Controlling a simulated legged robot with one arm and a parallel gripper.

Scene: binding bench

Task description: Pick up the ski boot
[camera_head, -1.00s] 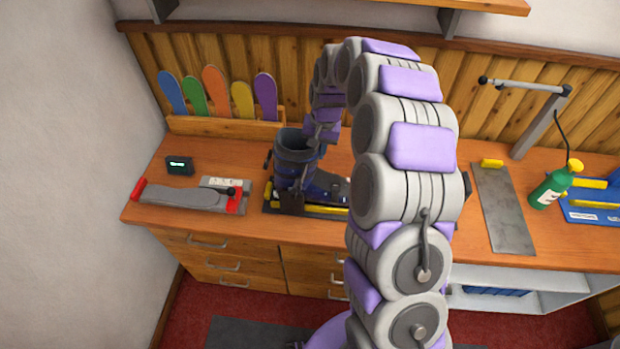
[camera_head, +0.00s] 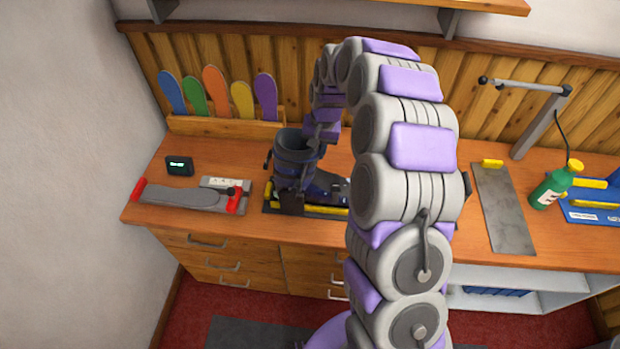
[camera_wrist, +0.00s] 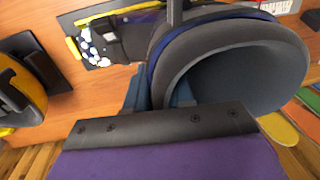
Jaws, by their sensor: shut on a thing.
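The dark blue and grey ski boot (camera_head: 292,160) stands upright on the bench, on or just over a dark plate with yellow bars (camera_head: 322,210). Its open cuff (camera_wrist: 235,70) fills the upper right of the wrist view. My gripper (camera_head: 318,142) is at the right side of the boot's cuff in the head view. In the wrist view the blue fingers of my gripper (camera_wrist: 158,92) meet the cuff's near wall and are shut on it. My arm hides part of the boot's toe side and the plate's right end.
A grey sole-shaped gauge with red ends (camera_head: 190,195) and a small black display (camera_head: 179,166) lie left of the boot. Coloured upright boards (camera_head: 215,90) stand behind. A metal plate (camera_head: 503,208) and a green bottle (camera_head: 550,188) are at the right.

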